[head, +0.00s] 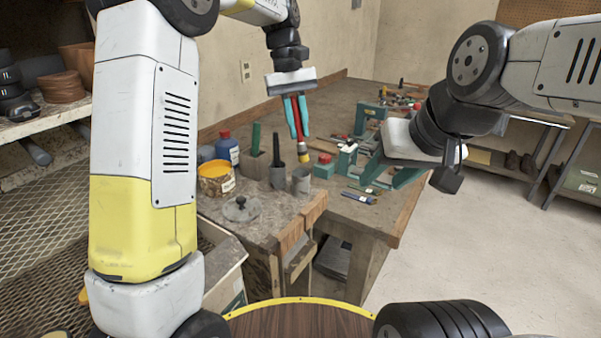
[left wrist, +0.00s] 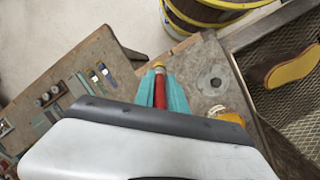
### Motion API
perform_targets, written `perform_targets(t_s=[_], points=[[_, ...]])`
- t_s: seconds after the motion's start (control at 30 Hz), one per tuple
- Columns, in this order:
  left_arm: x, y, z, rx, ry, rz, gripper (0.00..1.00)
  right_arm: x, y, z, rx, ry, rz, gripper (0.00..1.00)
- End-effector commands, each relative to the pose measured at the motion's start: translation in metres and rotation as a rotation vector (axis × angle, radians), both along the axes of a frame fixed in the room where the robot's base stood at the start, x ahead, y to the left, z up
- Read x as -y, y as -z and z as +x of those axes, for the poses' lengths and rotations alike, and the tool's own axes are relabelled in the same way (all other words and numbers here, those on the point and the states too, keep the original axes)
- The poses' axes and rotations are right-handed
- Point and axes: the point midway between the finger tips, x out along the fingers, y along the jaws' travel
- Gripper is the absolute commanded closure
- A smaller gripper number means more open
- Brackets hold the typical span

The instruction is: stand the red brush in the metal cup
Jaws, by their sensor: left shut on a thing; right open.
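My left gripper (head: 297,118) is shut on the red brush (head: 297,116) and holds it nearly upright over the bench, with the brush's yellow end (head: 303,157) pointing down. The brush also shows in the left wrist view (left wrist: 159,92), between the teal fingers (left wrist: 160,95). A grey metal cup (head: 301,182) stands on the bench just below the yellow end, which appears above its rim; I cannot tell how exactly they line up. The cup cannot be made out in the left wrist view. My right gripper (head: 452,168) is open and empty at the right, away from the cup.
Beside the cup stand a grey holder (head: 278,177) with a black-handled tool and another with a green tool (head: 256,140). A yellow pot (head: 215,179), a blue bottle (head: 227,148) and a knobbed lid (head: 241,208) are at left. A green box (head: 324,168) is at right.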

Motion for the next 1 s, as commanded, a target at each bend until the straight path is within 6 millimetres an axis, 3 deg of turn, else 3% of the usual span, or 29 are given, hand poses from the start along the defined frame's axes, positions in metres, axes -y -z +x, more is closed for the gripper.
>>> perform_targets(t_s=[0.3,0.47,1.0], points=[[0.005,-0.010,0.019,0.199,0.239,0.113,1.00,0.000,0.000,0.000,0.000,0.000,0.000,0.55],[0.006,-0.010,0.024,0.242,0.289,0.136,1.00,0.000,0.000,0.000,0.000,0.000,0.000,0.55],[0.006,0.026,0.024,0.238,0.286,0.136,1.00,0.000,0.000,0.000,0.000,0.000,0.000,0.55]])
